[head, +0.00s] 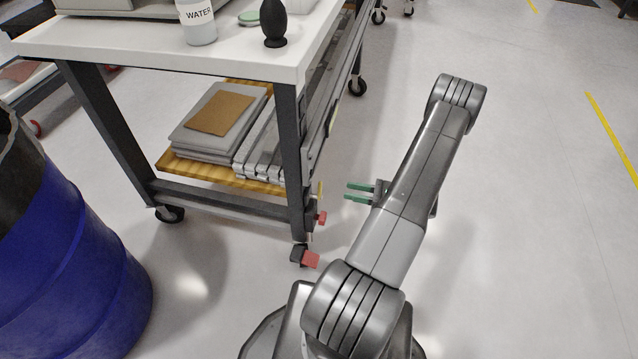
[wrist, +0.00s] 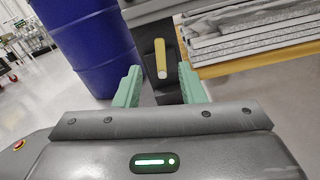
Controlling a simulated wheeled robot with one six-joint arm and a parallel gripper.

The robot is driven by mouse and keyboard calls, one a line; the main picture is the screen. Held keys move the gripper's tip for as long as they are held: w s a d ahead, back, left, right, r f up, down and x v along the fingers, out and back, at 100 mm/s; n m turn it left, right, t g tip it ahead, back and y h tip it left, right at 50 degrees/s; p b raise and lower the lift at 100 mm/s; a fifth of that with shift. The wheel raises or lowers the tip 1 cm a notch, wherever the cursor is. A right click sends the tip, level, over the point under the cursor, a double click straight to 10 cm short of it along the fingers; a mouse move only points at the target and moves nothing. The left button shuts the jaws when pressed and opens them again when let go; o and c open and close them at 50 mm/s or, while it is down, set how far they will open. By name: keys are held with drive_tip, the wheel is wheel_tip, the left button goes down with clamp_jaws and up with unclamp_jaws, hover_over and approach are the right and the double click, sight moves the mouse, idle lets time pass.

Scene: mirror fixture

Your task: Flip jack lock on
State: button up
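A short yellow lever (wrist: 160,58) is mounted on a dark bracket at the cart's corner leg in the wrist view. It points roughly up and down there. It also shows small in the head view (head: 320,190), low on the near right leg. Red parts (head: 320,218) sit just below it, with a red pedal (head: 310,260) near the floor. My gripper (head: 360,192) is open and empty, its green fingers pointing left toward the leg, with a gap between. In the wrist view my gripper (wrist: 160,86) has its fingers either side of the lever in the picture; contact does not show.
The white-topped cart (head: 150,47) carries a water bottle (head: 197,22) and a black bulb (head: 273,25). Its wooden lower shelf (head: 200,172) holds grey stacked panels. A blue barrel (head: 75,265) stands at left. The floor on the right is clear.

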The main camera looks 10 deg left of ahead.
sight(320, 185)
drive_tip(key=a+b, duration=0.1)
drive_tip(key=a, duration=0.9)
drive_tip(key=shift+w+a, duration=0.15)
drive_tip(key=shift+a, duration=0.15)
clamp_jaws()
